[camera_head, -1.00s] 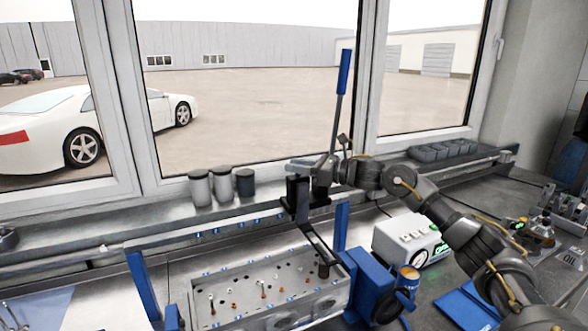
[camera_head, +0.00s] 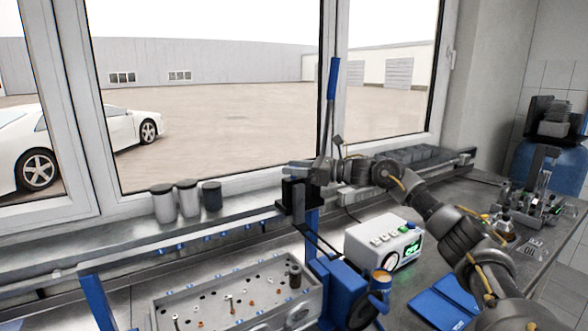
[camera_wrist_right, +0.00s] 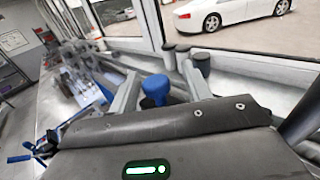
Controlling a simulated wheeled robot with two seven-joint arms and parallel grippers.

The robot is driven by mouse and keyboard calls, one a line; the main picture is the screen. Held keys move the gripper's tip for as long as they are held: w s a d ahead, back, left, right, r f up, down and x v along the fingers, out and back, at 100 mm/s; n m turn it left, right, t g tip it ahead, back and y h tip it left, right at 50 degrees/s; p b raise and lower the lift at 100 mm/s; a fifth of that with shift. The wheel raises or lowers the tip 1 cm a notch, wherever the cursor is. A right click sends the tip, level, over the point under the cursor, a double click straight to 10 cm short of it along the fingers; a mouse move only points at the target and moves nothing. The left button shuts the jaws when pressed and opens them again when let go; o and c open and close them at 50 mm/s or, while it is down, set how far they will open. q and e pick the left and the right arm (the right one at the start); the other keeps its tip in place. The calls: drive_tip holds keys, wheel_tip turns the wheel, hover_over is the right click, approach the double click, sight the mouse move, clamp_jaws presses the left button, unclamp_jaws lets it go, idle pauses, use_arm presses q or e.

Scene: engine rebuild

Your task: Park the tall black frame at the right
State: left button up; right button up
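The tall black frame (camera_head: 299,197) is in the middle of the head view, upright. Its long lever with a blue handle (camera_head: 333,80) rises in front of the window. The frame is by the right blue post (camera_head: 312,225), to the right of most of the cylinder head's studs. The black frame's lower end is partly hidden. My left gripper is out of view.
The metal cylinder head (camera_head: 240,300) sits between blue stand posts. A white box with a green display (camera_head: 383,243) and a blue mat (camera_head: 445,302) are at the right. Other parts crowd the far right bench.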

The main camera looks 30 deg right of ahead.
drive_tip(key=shift+a, duration=0.1)
drive_tip(key=shift+s, duration=0.15)
drive_tip(key=b+v, duration=0.4)
drive_tip(key=v, duration=0.6)
drive_tip(key=shift+s+d+b, duration=0.2)
drive_tip(key=shift+d+b, duration=0.15)
